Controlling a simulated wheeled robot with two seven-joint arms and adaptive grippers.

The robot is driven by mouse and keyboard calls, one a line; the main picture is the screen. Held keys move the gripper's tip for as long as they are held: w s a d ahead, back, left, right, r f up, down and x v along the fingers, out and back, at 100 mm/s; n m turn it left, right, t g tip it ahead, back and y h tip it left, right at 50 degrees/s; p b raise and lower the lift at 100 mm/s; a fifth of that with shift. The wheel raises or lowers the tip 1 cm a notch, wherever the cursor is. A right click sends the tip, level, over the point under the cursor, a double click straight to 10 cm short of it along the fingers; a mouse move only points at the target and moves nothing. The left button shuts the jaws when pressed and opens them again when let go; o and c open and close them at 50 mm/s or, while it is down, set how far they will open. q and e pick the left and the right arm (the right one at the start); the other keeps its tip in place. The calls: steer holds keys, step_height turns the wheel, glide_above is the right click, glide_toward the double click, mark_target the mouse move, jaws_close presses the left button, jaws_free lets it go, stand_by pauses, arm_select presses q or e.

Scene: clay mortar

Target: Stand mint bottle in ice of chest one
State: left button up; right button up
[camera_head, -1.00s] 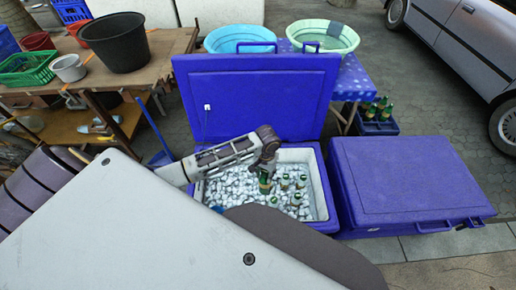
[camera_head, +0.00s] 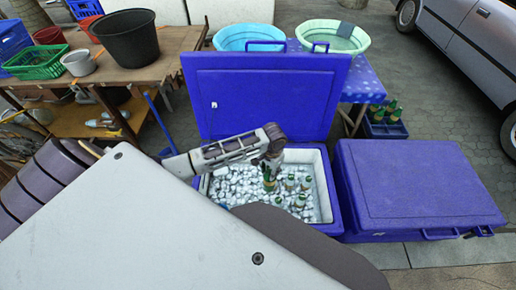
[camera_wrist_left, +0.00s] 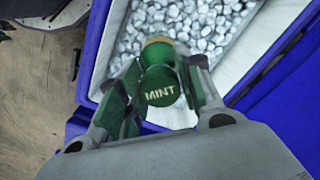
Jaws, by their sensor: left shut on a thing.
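The mint bottle (camera_wrist_left: 160,88), with a green cap lettered MINT, is between the fingers of my left gripper (camera_wrist_left: 158,100). In the head view my left gripper (camera_head: 269,178) is over the ice (camera_head: 235,185) in the open blue chest (camera_head: 335,212). The bottle's lower part is hidden, so I cannot tell whether it touches the ice. Several other green bottles (camera_head: 300,202) stand in the ice just right of the gripper. My right gripper is out of view.
The chest's raised lid (camera_head: 265,100) stands behind the ice. A closed blue chest (camera_head: 415,185) adjoins on the right. A crate of bottles (camera_head: 385,128) is behind it. A wooden table (camera_head: 160,50) with tubs is at the left. Bare ice lies left of the gripper.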

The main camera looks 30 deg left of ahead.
arm_select(q)
steer(key=shift+w+a+f+m, duration=0.3)
steer(key=shift+w+a+m, duration=0.15)
steer(key=shift+m, duration=0.55)
steer(key=shift+w+a+f+m+b, duration=0.2)
steer(key=shift+m+b, duration=0.15)
steer(key=shift+m, duration=0.15)
steer(key=shift+w+a+f+m, duration=0.15)
steer(key=shift+w+a+m, duration=0.2)
steer(key=shift+m, duration=0.45)
steer(key=w+a+f+m+b, duration=0.2)
steer(key=w+a+m+b, duration=0.3)
steer(key=a+m, duration=0.4)
steer(key=w+m, duration=0.1)
steer(key=m, duration=0.6)
steer(key=shift+w+a+f, duration=0.15)
steer(key=shift+w+a, duration=0.05)
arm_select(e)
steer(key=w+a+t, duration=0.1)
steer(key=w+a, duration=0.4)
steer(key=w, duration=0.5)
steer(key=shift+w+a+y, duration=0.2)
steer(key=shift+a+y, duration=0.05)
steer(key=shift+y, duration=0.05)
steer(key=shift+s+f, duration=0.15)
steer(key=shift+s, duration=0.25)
arm_select(q)
steer(key=shift+f, duration=0.15)
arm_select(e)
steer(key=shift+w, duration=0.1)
